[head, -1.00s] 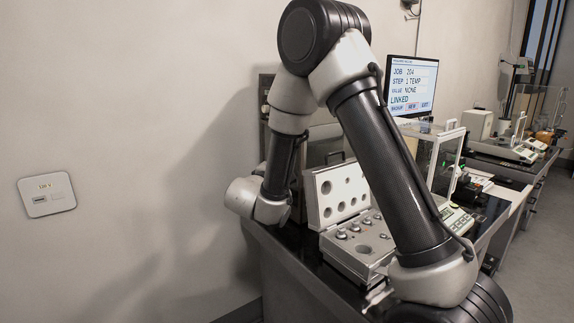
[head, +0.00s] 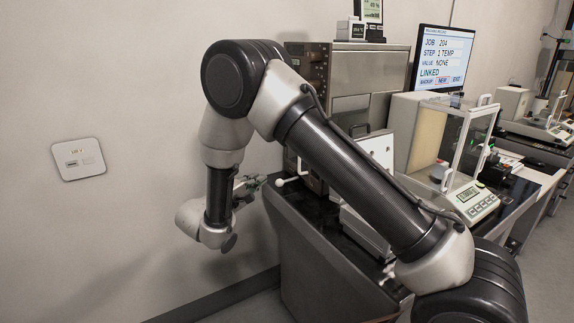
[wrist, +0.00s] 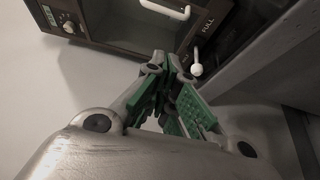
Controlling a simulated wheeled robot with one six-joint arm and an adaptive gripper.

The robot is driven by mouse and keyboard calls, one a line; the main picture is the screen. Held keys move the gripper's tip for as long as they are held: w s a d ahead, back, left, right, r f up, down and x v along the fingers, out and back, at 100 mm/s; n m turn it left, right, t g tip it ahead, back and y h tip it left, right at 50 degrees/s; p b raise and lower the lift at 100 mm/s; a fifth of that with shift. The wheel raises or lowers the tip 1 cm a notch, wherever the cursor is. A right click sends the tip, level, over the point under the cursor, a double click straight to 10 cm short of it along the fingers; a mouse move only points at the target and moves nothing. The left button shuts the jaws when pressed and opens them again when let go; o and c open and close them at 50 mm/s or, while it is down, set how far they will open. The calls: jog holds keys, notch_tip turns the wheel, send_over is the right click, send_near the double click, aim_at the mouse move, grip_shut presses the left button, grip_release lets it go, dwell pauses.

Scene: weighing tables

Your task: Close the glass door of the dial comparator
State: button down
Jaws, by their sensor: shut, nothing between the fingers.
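The dial comparator (head: 306,75) is a dark brown and grey cabinet behind my arm in the head view. In the wrist view its brown front (wrist: 75,32) shows at the top, with knobs, a "FULL" label and a dark recessed opening. A white bar handle (wrist: 165,9) crosses the top of that opening. I cannot tell how far open the glass door is. A white-knobbed lever (wrist: 196,70) stands beside the fingertips; it also shows in the head view (head: 280,183). My gripper (wrist: 170,62) has green pads, is shut and empty, and is just left of the lever in the head view (head: 256,184).
A weight box with its lid (head: 378,150) raised stands behind my forearm. A glass-cased balance (head: 465,195) and a monitor (head: 443,58) are to the right. The dark table's left edge (head: 305,232) is near my wrist.

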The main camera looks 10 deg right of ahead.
jog(key=s+d+x, duration=0.2)
jog(key=x, duration=1.1)
jog(key=shift+d+r+m, duration=0.2)
jog(key=shift+r+m, duration=0.1)
jog(key=shift+r, duration=0.15)
jog(key=shift+s, duration=0.1)
jog(key=d, duration=0.4)
jog(key=shift+s, duration=0.2)
jog(key=shift+d, duration=0.1)
